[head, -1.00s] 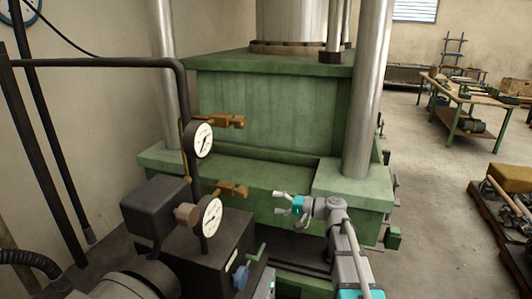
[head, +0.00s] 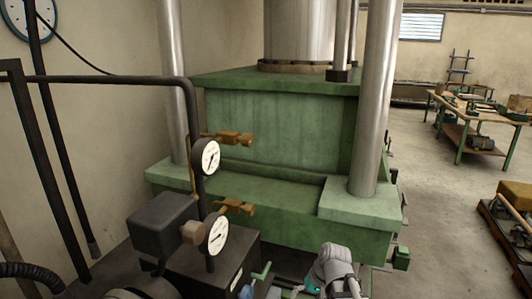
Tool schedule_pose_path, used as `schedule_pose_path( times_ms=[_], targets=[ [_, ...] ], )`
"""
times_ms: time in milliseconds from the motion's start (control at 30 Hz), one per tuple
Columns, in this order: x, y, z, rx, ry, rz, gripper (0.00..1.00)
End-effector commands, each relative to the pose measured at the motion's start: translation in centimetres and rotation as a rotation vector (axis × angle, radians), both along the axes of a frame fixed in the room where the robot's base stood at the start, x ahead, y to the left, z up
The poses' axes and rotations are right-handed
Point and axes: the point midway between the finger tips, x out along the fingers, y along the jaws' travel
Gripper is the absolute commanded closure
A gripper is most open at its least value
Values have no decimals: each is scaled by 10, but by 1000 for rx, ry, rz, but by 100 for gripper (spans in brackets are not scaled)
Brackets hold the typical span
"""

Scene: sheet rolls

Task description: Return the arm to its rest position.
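My grey arm (head: 335,268) shows at the bottom edge of the head view, right of centre, in front of the green press. My gripper (head: 308,286) is a small teal and grey part at the lower left of the arm's end, low in the picture. Its fingers are too small and cut off to tell whether they are open or shut. I see no object held in it.
The green press (head: 275,130) with steel columns (head: 374,110) fills the middle. Two gauges (head: 207,156) (head: 217,235), a black pipe and a dark motor box (head: 165,220) stand at left. A workbench (head: 475,115) and a pallet (head: 510,225) are at right, with open floor between.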

Motion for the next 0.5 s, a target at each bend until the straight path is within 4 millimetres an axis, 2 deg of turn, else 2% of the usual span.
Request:
schedule_pose_path(
  times_ms=[33, 200, 300, 500],
  targets=[
    [-11, -7, -3, -57, 11, 2, 6],
    [-33, -34, -10, -230, 44, 3, 6],
    [-41, -44, -11, -298, 54, 1, 6],
    [-46, -52, -12, -352, 64, -1, 6]
  ],
)
